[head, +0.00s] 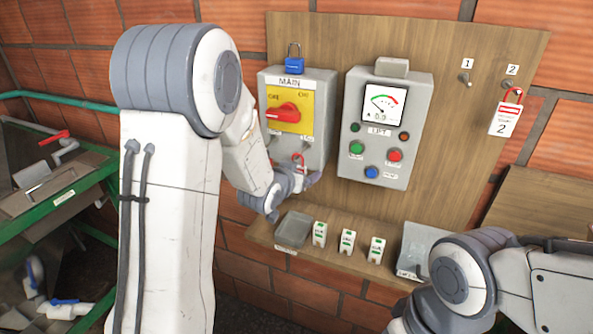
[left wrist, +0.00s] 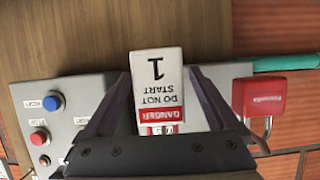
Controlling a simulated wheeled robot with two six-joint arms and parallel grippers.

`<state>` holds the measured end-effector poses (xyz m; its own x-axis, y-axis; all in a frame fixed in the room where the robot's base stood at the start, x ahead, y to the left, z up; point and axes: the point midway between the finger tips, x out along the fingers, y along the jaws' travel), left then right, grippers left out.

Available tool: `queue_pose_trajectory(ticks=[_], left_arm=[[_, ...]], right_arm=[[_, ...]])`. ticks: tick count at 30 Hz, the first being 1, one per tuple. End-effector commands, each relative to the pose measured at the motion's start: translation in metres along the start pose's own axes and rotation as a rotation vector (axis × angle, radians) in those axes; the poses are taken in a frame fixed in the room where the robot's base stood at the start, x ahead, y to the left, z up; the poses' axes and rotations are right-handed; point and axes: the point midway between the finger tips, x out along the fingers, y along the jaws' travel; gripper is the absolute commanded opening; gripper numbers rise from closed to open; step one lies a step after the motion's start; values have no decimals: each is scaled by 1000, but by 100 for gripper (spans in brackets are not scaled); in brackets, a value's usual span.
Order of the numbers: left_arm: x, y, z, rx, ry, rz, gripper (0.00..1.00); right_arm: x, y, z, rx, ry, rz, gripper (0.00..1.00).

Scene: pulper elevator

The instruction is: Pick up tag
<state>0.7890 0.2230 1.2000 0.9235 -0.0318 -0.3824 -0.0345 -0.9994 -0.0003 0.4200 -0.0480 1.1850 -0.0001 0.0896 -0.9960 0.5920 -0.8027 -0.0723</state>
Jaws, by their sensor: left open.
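In the left wrist view a white tag (left wrist: 158,82) shows upside down, marked 1, DO NOT START and a red DANGER band. My left gripper (left wrist: 160,76) is open, one finger on each side of the tag. I cannot tell whether the fingers touch it. The red band's end is partly hidden by the gripper body. In the head view my left gripper (head: 305,180) is at the lower edge of the MAIN box (head: 318,135), and tag 1 cannot be made out there. A second tag, marked 2 (head: 505,120), hangs from hook 2. My right gripper is not visible.
A red padlock (left wrist: 258,96) is beside my gripper in the left wrist view. A blue padlock (head: 294,64) is on top of the MAIN box. The LIFT box (head: 412,140) stands to its right. A shelf below holds a tray (head: 294,229) and small labelled blocks (head: 347,242).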

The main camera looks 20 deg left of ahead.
Motion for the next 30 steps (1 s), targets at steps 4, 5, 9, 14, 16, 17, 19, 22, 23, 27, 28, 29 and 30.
queue_pose_trajectory(ticks=[4,5,9,14,16,17,19,22,23,27,28,29,30], left_arm=[[9,0,0,0,-1,0,92],[10,0,0,0,-1,0,92],[10,0,1,0,0,-1,92],[10,0,1,0,0,-1,54],[10,0,1,0,0,-1,28],[9,0,1,0,0,-1,16],[9,0,0,0,0,-1,4],[9,0,0,0,0,-1,4],[9,0,0,0,0,-1,4],[9,0,0,0,0,-1,4],[9,0,-1,0,0,-1,4],[9,0,-1,0,0,0,4],[8,1,-2,0,1,0,4]], right_arm=[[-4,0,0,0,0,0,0],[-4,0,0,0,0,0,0],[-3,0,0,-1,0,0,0],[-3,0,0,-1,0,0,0],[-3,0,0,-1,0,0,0],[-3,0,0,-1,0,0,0],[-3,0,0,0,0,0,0],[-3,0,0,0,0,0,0],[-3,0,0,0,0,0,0],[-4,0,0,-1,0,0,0],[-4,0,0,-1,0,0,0],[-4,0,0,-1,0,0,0],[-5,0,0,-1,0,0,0]])
